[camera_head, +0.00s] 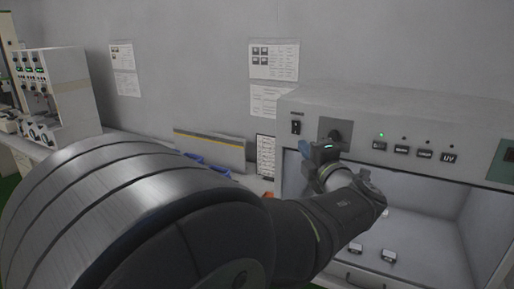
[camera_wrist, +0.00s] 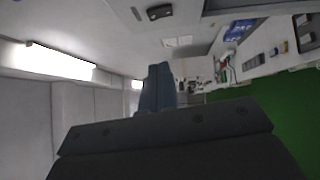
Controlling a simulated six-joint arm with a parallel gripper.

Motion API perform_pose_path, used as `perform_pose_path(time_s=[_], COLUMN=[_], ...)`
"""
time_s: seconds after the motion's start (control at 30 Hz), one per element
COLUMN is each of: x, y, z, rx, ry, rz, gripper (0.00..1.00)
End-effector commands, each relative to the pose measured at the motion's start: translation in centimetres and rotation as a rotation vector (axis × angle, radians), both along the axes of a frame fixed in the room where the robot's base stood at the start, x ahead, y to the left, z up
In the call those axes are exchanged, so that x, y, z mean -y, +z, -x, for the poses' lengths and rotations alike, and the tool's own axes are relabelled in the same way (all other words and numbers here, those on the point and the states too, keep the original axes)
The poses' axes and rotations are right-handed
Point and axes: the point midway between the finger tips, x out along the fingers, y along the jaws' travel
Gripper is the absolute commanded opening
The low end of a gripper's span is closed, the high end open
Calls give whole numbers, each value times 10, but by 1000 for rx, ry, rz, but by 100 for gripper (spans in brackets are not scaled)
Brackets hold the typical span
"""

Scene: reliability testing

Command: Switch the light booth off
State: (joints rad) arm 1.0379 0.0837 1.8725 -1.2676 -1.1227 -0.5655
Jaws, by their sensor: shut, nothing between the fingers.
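The light booth (camera_head: 395,105) is a grey box on the right in the head view. Its front panel has a black rocker switch (camera_head: 296,127) at the left, a dark knob (camera_head: 335,134) on a square plate, and a row of labelled buttons (camera_head: 401,150). A small green light (camera_head: 381,135) glows above the leftmost button. In the wrist view a long lamp (camera_wrist: 60,62) shines bright. Contact cannot be told. The shut fingers also show in the wrist view (camera_wrist: 157,84).
Small samples (camera_head: 389,256) lie on the booth floor. A bench with a grey instrument (camera_head: 62,85) stands at the left, with blue items (camera_head: 205,163) by the wall. My arm hides much of the bench. A green floor (camera_wrist: 255,125) shows in the wrist view.

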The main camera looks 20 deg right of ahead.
Motion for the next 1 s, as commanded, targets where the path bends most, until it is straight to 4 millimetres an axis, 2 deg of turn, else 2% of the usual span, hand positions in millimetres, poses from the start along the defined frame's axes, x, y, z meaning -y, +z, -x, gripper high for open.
perform_pose_path(time_s=[0.33, 0.4, 0.6, 1.0], x=[-2, 9, 24, 28], y=[6, 7, 10, 11], z=[-73, -79, -93, -97], rx=[0, -1, 0, -1], ry=[4, 0, -1, -1], rz=[-1, -1, 0, -1], gripper=[0, 0, 0, 0])
